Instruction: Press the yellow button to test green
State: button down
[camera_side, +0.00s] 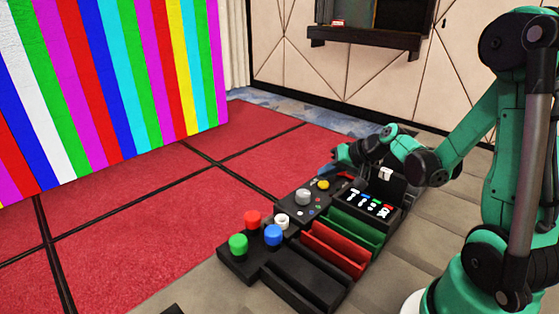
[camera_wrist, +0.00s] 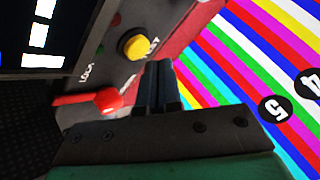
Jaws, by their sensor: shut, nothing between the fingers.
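The yellow button (camera_side: 323,185) sits on a dark control panel beside a grey knob (camera_side: 302,196). In the wrist view the yellow button (camera_wrist: 135,46) shows just ahead and to the left of my fingertips. My gripper (camera_side: 338,158) is above the panel, on its far side, and its fingers look apart from the button. In the wrist view my gripper (camera_wrist: 158,66) is shut and empty. The video wall (camera_side: 110,80) shows vertical stripes of many colours.
A red lever (camera_wrist: 107,101) is close to my fingers on the left. Red, green, blue and white buttons stand at the near end, with the blue one (camera_side: 273,235) in front. Red (camera_side: 333,250) and green (camera_side: 352,230) trays lie alongside. The red floor (camera_side: 130,215) is clear.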

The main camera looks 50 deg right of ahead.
aim_at(327, 185)
jog(key=shift+r, duration=2.5)
jog(key=s+a+r+n+g, duration=0.1)
jog(key=s+a+n, duration=0.2)
jog(key=a, duration=0.4)
jog(key=s+a+r+n+g+h, duration=0.1)
jog(key=a+n, duration=0.3)
jog(key=a, duration=0.4)
jog(key=shift+s+n, duration=0.4)
jog(key=shift+s, duration=0.5)
